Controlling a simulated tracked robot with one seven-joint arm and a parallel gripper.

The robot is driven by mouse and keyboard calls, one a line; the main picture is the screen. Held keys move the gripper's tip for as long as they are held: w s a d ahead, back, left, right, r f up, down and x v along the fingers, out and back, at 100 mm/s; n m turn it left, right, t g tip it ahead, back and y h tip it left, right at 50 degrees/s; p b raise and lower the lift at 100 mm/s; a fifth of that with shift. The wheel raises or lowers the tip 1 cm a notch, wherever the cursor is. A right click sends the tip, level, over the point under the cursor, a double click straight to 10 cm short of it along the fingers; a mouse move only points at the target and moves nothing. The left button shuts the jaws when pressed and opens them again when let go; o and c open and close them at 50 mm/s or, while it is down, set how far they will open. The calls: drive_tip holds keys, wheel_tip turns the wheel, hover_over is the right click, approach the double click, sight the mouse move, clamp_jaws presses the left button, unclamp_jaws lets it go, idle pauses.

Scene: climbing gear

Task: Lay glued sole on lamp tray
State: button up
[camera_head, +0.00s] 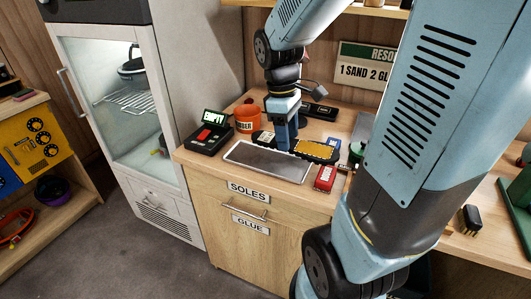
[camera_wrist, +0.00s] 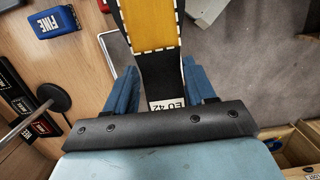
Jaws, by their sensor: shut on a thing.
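My gripper (camera_head: 286,148) is shut on a black sole, over the back edge of a grey flat tray. In the wrist view the sole (camera_wrist: 158,75) sits between my two blue fingers (camera_wrist: 153,92), with a white "EU 42" label at the held end. A yellow patch with a white dashed border (camera_wrist: 150,22) covers its far part. In the head view the patch (camera_head: 316,151) faces up and the sole lies roughly level. The grey tray (camera_head: 262,164) has a pale rim and looks bare. I cannot tell whether the sole touches anything below, or whether this is the lamp tray.
An orange tub (camera_head: 247,118) and a black device with an "EMPTY" sign (camera_head: 208,138) stand left of my gripper. A red block (camera_head: 325,178) lies right of the tray. A blue "FINE" block (camera_wrist: 53,22) is nearby. A glass-door cabinet (camera_head: 125,100) stands left of the counter.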

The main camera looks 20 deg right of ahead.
drive_tip(key=w+f, duration=0.2)
drive_tip(key=w, duration=0.1)
drive_tip(key=w+a+f, duration=0.1)
drive_tip(key=w+f, duration=0.2)
drive_tip(key=w, duration=0.1)
drive_tip(key=w+a+f, duration=0.1)
drive_tip(key=w+f, duration=0.1)
drive_tip(key=w, duration=0.1)
drive_tip(key=shift+w+f, duration=0.35)
drive_tip(key=shift+w, duration=0.05)
drive_tip(key=shift+w+a+f, duration=0.15)
drive_tip(key=shift+w+f, duration=0.4)
drive_tip(key=shift+f, duration=0.15)
drive_tip(key=shift+w+f, duration=0.1)
drive_tip(key=shift+f, duration=1.5)
drive_tip(key=o, duration=1.3)
drive_tip(key=shift+f, duration=0.1)
